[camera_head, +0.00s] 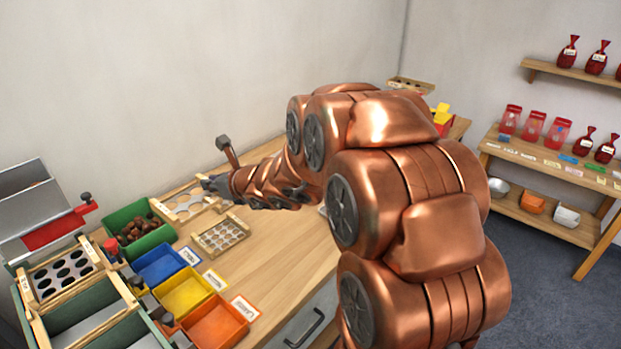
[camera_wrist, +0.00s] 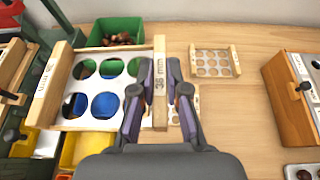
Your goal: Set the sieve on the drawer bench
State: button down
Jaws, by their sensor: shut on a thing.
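My gripper (camera_wrist: 160,92) is shut on the wooden rail of the sieve (camera_wrist: 160,48), a white plate with large round holes between two wooden rails. The held rail is marked "36 mm". Green and blue show through its holes, so it hangs over bins. The drawer bench (camera_head: 275,262) has a wooden top and a grey drawer front with a dark handle. Contact between sieve and bench cannot be told.
A smaller-holed sieve (camera_head: 221,236) lies on the bench. A green bin (camera_head: 125,215) of chestnuts and blue (camera_head: 160,264), yellow (camera_head: 184,292) and orange (camera_head: 215,322) bins stand left. A wooden box (camera_wrist: 285,95) stands right.

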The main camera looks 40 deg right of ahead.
jog(key=s+d+f+b, duration=0.8)
jog(key=s+f, duration=0.1)
jog(key=f, duration=0.1)
jog(key=shift+s+d+f, duration=0.15)
jog(key=shift+s+d, duration=0.05)
jog(key=shift+d, duration=0.15)
dwell(0.3)
jog(key=shift+s+d+f+b, duration=0.25)
jog(key=shift+b, duration=0.2)
jog(key=shift+m, duration=0.3)
jog(key=shift+s+d+f+b, duration=1.1)
jog(key=shift+s+d+b, duration=0.25)
jog(key=shift+b, duration=0.3)
jog(key=shift+s+d+f+b, duration=1.1)
jog(key=shift+s+b, duration=0.3)
jog(key=shift+b, duration=0.2)
jog(key=shift+d+h, duration=0.1)
jog(key=shift+h, duration=0.2)
